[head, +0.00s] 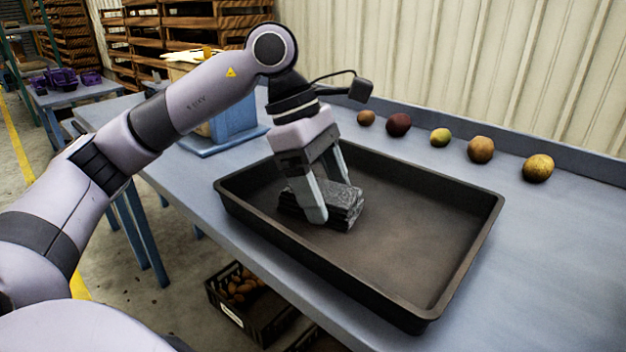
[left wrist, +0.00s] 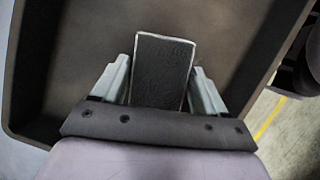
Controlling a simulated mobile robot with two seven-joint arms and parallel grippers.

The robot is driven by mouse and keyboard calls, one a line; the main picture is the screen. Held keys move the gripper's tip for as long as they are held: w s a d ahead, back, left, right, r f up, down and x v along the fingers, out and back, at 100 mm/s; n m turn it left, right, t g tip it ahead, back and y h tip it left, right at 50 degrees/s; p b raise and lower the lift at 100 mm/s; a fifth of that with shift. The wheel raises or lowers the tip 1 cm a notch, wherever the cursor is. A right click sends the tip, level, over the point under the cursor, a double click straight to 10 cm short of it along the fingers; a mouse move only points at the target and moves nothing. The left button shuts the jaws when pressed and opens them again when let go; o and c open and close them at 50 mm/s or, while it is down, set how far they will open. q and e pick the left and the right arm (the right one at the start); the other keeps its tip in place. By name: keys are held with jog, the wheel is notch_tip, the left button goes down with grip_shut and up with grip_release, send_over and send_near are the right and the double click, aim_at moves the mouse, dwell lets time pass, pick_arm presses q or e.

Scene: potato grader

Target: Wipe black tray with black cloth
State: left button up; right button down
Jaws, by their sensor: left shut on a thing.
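The black tray (head: 415,263) lies on the blue-grey table, with a brownish, dusty-looking floor. The black cloth (head: 345,206) is a folded dark block in the left part of the tray, low at its floor. My left gripper (head: 335,203) reaches down into the tray and is shut on the cloth, a finger on each side. In the left wrist view the cloth (left wrist: 161,72) sits between the two fingers of the gripper (left wrist: 163,80), over the tray floor (left wrist: 85,45). Whether the cloth presses on the floor is hard to tell. My right gripper is not in view.
Several potatoes lie in a row behind the tray, the nearest being a yellow one (head: 538,168). A blue stand (head: 233,128) is at the table's back left. A black crate of potatoes (head: 243,305) is below the table's front edge. The table right of the tray is clear.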

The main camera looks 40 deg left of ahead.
pick_arm(q)
jog(key=shift+d, duration=0.25)
jog(key=shift+s+a, duration=0.15)
jog(key=shift+s, duration=0.95)
jog(key=shift+w+a+b, duration=0.15)
jog(key=shift+a+b, duration=0.35)
jog(key=shift+a, duration=1.3)
jog(key=shift+f, duration=0.15)
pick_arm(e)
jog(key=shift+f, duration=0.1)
pick_arm(q)
jog(key=shift+d+p, duration=0.35)
jog(key=shift+d, duration=1.55)
